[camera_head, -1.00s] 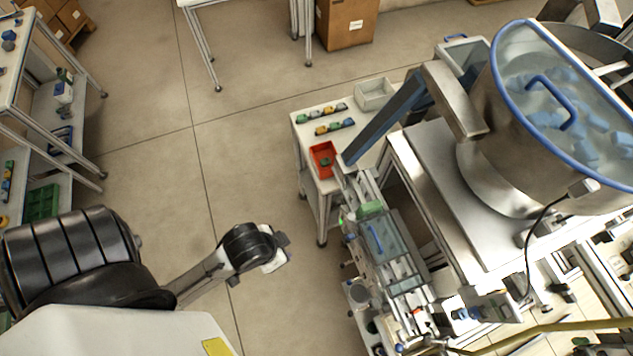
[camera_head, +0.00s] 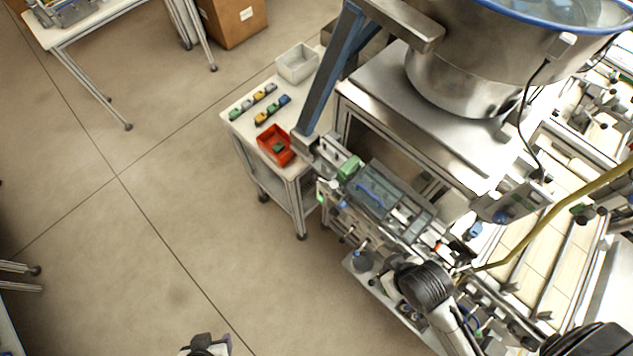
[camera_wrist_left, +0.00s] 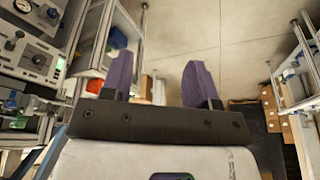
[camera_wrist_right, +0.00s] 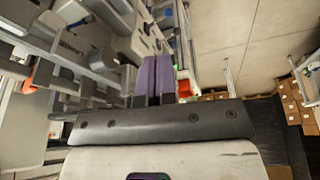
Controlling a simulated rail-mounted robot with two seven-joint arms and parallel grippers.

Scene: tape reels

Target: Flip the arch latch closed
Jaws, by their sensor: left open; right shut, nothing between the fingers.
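I cannot single out the arch latch in any view. The machine has a clear cover (camera_head: 385,190) with a blue arched handle (camera_head: 371,195) in the head view. My left gripper (camera_wrist_left: 158,82) is open and empty in the left wrist view; in the head view it is at the bottom edge (camera_head: 212,346), over bare floor, well away from the machine. My right gripper (camera_wrist_right: 154,80) is shut and empty in the right wrist view, with machine parts to its left. In the head view my right arm reaches over the machine's near side. An orange-red part (camera_wrist_right: 29,84) shows at left in the right wrist view.
A red bin (camera_head: 275,145), a grey bin (camera_head: 297,64) and several small coloured pieces stand on a side table (camera_head: 240,118). A large steel bowl (camera_head: 470,75) stands above the machine. A yellow hose (camera_head: 560,208) crosses the right side.

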